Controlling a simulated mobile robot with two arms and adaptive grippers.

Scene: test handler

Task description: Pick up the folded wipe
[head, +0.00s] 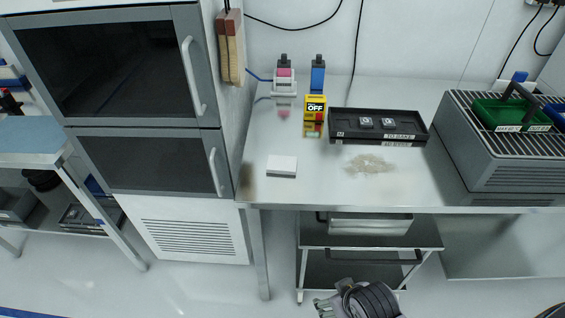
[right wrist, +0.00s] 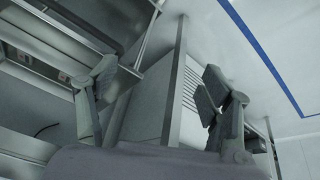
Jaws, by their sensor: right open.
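The folded wipe (head: 282,166) is a flat white rectangle. It lies on the steel tabletop, left of centre and near the front edge, in the head view. A brown patch of crumbs or dust (head: 369,164) lies on the table to its right. My right gripper (head: 357,300) is at the bottom of the head view, low in front of the table and well apart from the wipe. In the right wrist view its two fingers (right wrist: 158,85) are spread, with nothing between them. My left gripper does not show.
A black tray (head: 345,138) with small parts stands behind the dust. A yellow OFF box (head: 315,107) and two bottles stand at the back. A grey unit with a grille (head: 510,150) is at right, a cabinet (head: 115,100) at left. A cart (head: 370,244) stands under the table.

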